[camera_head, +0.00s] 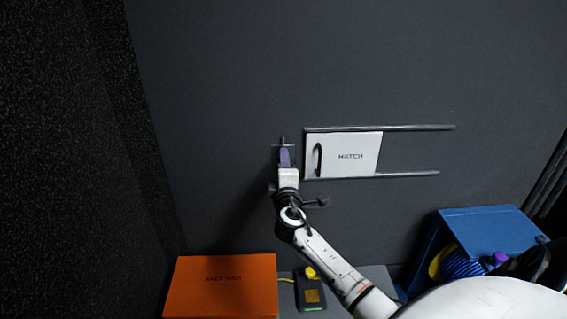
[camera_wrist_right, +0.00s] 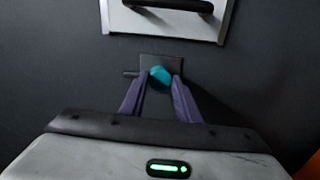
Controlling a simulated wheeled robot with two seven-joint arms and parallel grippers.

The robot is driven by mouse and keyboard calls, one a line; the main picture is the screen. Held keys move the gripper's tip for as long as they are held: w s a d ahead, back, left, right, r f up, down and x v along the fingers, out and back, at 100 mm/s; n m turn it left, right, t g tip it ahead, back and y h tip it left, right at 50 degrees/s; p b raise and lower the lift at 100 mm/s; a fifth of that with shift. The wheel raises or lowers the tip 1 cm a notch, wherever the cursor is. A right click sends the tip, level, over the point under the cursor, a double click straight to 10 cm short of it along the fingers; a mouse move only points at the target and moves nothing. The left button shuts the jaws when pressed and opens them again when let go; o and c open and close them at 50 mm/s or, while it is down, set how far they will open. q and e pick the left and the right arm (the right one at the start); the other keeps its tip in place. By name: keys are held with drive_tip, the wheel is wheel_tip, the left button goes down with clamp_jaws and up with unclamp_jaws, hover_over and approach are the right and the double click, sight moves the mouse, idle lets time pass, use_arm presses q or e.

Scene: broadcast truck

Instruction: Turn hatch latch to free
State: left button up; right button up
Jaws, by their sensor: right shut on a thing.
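The hatch (camera_head: 342,156) is a white panel marked HATCH with a dark handle, set between two horizontal rails on the dark wall. The latch (camera_head: 283,141) is just left of it, mostly hidden behind my right gripper (camera_head: 285,157); a short dark piece sticks up above the fingers. In the right wrist view the latch shows a dark plate (camera_wrist_right: 148,62) with a teal knob (camera_wrist_right: 160,75) and a short dark bar to the left. The purple fingers of my right gripper (camera_wrist_right: 159,84) are shut on the teal knob. My left gripper is not in view.
Below are an orange case (camera_head: 222,287), a dark handheld device (camera_head: 310,294) with a yellow part, and a blue bin (camera_head: 487,230) holding coiled blue cable (camera_head: 461,263). The two rails (camera_head: 420,128) run right past the hatch, with bare wall between them.

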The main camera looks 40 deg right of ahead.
drive_tip(key=shift+f, duration=0.1)
drive_tip(key=o, duration=1)
drive_tip(key=shift+o, duration=0.2)
drive_tip(key=shift+s, duration=0.1)
drive_tip(key=p+v, duration=0.1)
drive_tip(key=v, duration=0.9)
drive_tip(key=shift+a, duration=0.15)
